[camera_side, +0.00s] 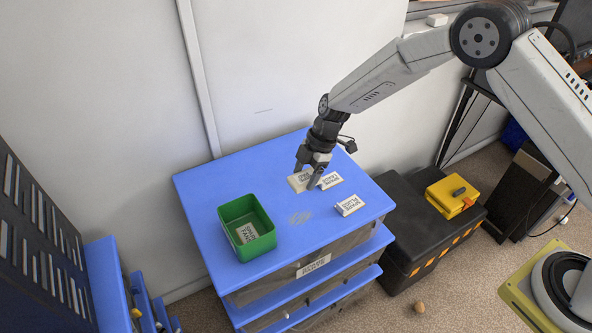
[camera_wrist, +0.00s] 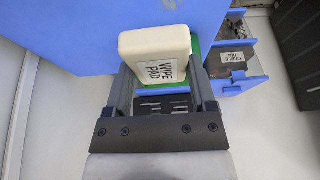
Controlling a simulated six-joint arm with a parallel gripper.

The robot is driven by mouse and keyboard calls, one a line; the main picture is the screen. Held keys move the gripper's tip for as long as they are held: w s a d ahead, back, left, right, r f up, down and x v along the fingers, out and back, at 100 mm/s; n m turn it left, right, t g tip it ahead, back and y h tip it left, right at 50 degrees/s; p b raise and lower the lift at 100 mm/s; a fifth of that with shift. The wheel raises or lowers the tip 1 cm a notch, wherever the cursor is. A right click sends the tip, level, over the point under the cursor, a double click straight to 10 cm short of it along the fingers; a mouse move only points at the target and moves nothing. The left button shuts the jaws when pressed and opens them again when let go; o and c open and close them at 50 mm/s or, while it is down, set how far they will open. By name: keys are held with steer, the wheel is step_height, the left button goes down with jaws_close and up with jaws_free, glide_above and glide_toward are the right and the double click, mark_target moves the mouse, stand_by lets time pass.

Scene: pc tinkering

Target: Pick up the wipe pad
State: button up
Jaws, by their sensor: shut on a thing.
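The wipe pad (camera_wrist: 154,47) is a cream block with rounded corners and a "WIPE PAD" label, filling the middle of the wrist view. My gripper (camera_wrist: 160,84) is shut on it, with one finger along each side. In the side view my gripper (camera_side: 307,178) points down over the back right part of the blue cabinet top, and the pale pad (camera_side: 297,184) shows between and beside its fingers. The fingers hide part of the pad there. I cannot tell whether it touches the top.
A white labelled block (camera_side: 331,180) sits just right of my gripper, and another (camera_side: 350,205) lies nearer the right edge. A green bin (camera_side: 262,243) holding a labelled item stands at the front left. The middle of the blue top (camera_side: 300,236) is mostly clear.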

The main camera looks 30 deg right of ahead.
steer(key=shift+s+d+r, duration=0.25)
steer(key=shift+s+r, duration=0.15)
steer(key=shift+s, duration=0.45)
steer(key=shift+s+d+r, duration=0.2)
steer(key=shift+s+r, duration=0.2)
steer(key=shift+s, duration=0.45)
steer(key=shift+s+d+r, duration=0.25)
steer(key=shift+s+r, duration=0.15)
steer(key=shift+s, duration=0.45)
steer(key=o, duration=0.6)
jaws_close()
steer(key=shift+f, duration=0.1)
steer(key=shift+w+d+f, duration=0.1)
steer(key=shift+w+f, duration=0.45)
steer(key=shift+f, duration=0.25)
steer(key=shift+w+d+f, duration=0.1)
steer(key=shift+w+f, duration=0.45)
steer(key=shift+f, duration=0.25)
steer(key=shift+w+d+f, duration=0.1)
steer(key=shift+w+f, duration=0.45)
steer(key=shift+f, duration=0.25)
